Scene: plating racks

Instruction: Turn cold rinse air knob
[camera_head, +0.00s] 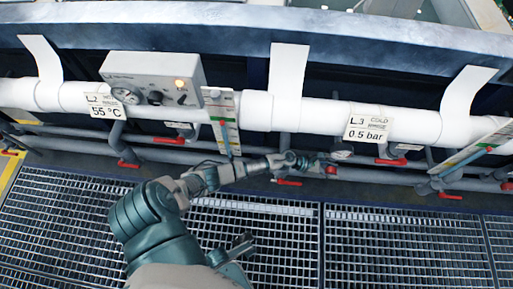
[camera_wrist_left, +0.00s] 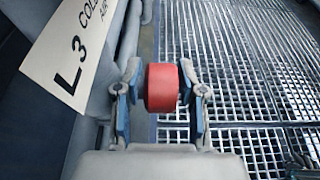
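The red knob (camera_wrist_left: 162,88) sits between the two fingers of my left gripper (camera_wrist_left: 161,92) in the left wrist view. The fingertips close in on both of its sides, and the blue pads stand to its left and right. A white label beside it (camera_wrist_left: 75,55) reads L3, COLD and AIR. In the head view my left arm reaches across to the pipes, with the left gripper (camera_head: 318,166) at the red knob (camera_head: 331,170), below the L.3 cold 0.5 bar sign (camera_head: 367,129). My right gripper (camera_head: 238,252) seems to show partly at the bottom, dark; its fingers are unclear.
A white pipe (camera_head: 255,110) runs across the rack, with thinner grey pipes below it. Several red valve handles, such as one at the right (camera_head: 391,162), hang along them. A grey control box (camera_head: 152,79) stands at the left. Metal grating (camera_head: 400,240) covers the floor.

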